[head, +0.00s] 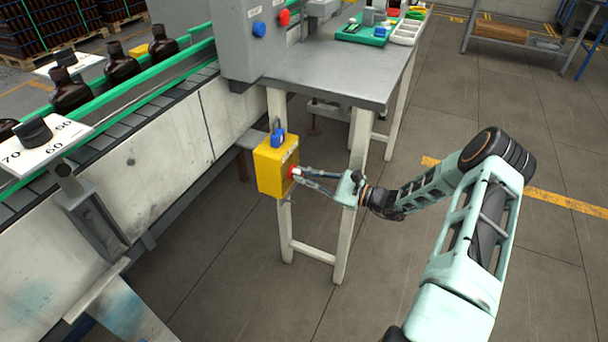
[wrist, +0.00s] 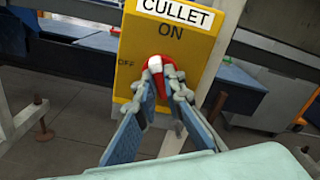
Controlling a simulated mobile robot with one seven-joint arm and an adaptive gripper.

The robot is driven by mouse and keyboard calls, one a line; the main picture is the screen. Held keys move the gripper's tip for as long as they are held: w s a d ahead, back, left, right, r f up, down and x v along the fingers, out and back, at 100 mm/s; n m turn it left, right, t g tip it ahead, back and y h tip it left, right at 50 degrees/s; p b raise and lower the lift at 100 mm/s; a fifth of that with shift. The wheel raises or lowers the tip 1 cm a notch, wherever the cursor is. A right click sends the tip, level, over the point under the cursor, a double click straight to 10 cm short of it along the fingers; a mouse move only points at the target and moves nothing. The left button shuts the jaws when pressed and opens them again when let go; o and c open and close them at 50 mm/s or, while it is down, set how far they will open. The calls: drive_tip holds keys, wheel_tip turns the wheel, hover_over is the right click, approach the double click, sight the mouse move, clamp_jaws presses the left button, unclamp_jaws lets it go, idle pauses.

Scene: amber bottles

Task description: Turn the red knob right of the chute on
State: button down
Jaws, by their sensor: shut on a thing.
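A yellow switch box (head: 275,165) is mounted by the white legs of a metal table. In the wrist view, the box (wrist: 203,48) has a CULLET label, ON at the top and OFF at the left. Its red knob (wrist: 168,68) has a white mark on its upper left part; I cannot tell its exact setting. My gripper (wrist: 163,90) is shut on the knob, one finger on each side, hiding part of it. In the head view, my gripper (head: 297,174) reaches the box's right face, where only a little of the red knob shows.
A blue padlock (head: 278,137) hangs on top of the box. A conveyor (head: 160,125) with amber bottles (head: 70,92) runs along the left. The grey machine (head: 235,40) carries a red button and a blue button. Open floor (head: 400,270) lies at the right.

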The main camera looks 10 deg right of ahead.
drive_tip(key=m, duration=0.5)
drive_tip(key=shift+m+p, duration=0.3)
drive_tip(key=shift+p, duration=0.1)
idle(0.4)
drive_tip(key=c, duration=2)
unclamp_jaws()
drive_tip(key=v, duration=1.2)
